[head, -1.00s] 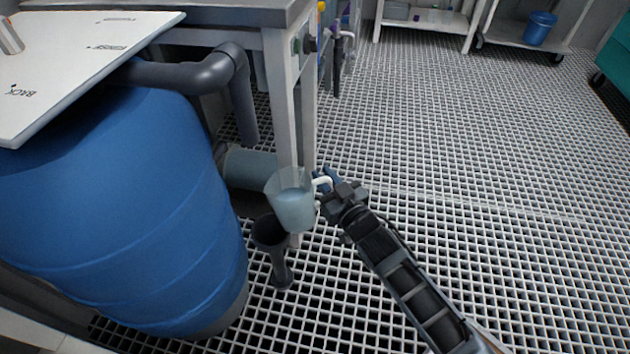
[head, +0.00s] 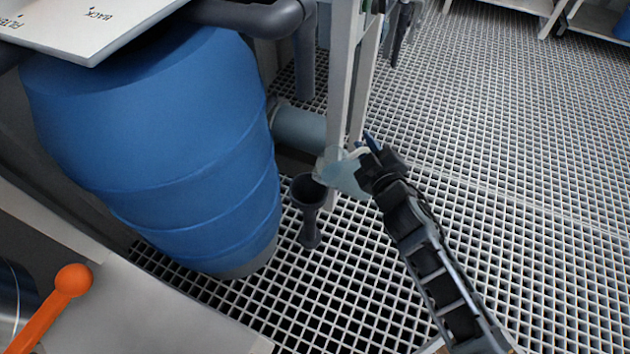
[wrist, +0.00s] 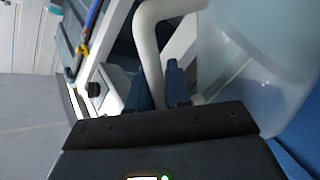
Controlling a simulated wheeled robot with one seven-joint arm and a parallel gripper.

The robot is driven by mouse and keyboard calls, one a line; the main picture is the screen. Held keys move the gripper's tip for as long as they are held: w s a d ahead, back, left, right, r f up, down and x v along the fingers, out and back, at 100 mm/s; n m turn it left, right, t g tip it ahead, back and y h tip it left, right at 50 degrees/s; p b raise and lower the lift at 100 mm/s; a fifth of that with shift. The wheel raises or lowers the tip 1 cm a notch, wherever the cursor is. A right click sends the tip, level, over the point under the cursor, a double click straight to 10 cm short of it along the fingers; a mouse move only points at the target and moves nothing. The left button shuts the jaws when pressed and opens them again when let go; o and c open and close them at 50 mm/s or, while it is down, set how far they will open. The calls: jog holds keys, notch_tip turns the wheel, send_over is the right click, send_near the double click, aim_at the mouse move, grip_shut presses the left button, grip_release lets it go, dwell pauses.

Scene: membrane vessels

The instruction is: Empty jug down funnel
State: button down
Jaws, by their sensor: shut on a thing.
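The translucent jug (head: 342,174) is tilted toward the left, its mouth over or close to the dark funnel (head: 306,190). The funnel stands upright on the floor grating, its narrow stem (head: 310,228) below. My gripper (head: 368,156) is shut on the jug's white handle at the jug's right side. In the wrist view the white handle (wrist: 150,35) runs down between the dark fingers (wrist: 160,88), with the clear jug wall (wrist: 245,75) to the right. I cannot tell how much liquid is in the jug or whether any is flowing.
A large blue barrel (head: 170,150) stands left of the funnel. A pale table leg (head: 343,70) and a grey horizontal pipe (head: 300,127) are close behind the jug. An orange-knobbed lever (head: 70,282) is at lower left. The grating (head: 520,150) at right is clear.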

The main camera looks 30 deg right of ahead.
aim_at(346, 151)
jog(key=shift+r, duration=0.1)
jog(key=shift+w+a+r+n, duration=0.25)
jog(key=shift+a+n, duration=0.2)
jog(key=shift+n, duration=0.25)
jog(key=shift+a, duration=0.15)
jog(key=shift+w+a+r+n+g+h, duration=0.15)
jog(key=shift+a+n, duration=0.15)
jog(key=shift+n, duration=0.15)
jog(key=shift+w+a+r+n+g+h, duration=0.15)
jog(key=shift+a+n, duration=0.15)
jog(key=shift+n, duration=0.15)
jog(key=shift+a, duration=0.1)
jog(key=shift+w+a+r+n, duration=0.2)
jog(key=shift+a+n, duration=0.2)
jog(key=shift+w+a+r+n, duration=0.15)
jog(key=shift+a+r+n, duration=0.05)
jog(key=shift+a+n, duration=0.2)
jog(key=shift+d, duration=0.1)
dwell(0.3)
